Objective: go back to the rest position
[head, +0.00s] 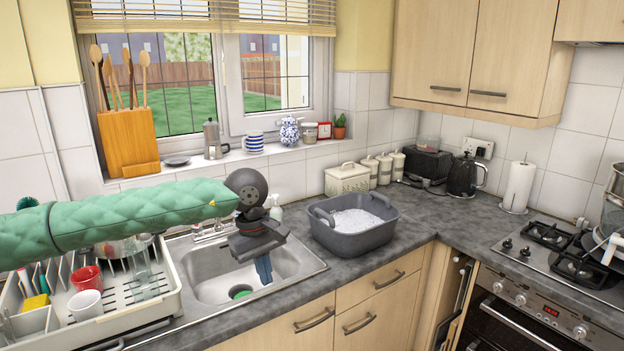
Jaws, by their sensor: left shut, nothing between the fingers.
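My left arm, in a green quilted sleeve, comes in from the left in the head view. My left gripper (264,272) points down over the steel sink (205,285). Its fingers are together with nothing between them. A green round thing (240,292) lies at the sink's bottom, just left of the fingertips. A grey tub (352,239) full of white suds (355,222) stands on the counter right of the sink, apart from the gripper. My right gripper is not in view.
A white dish rack (160,306) with a red mug (86,279) and a white mug (85,304) stands left of the sink. The tap (209,232) is behind my gripper. A kettle (464,175) and hob (556,254) are at the right. Counter right of the tub is clear.

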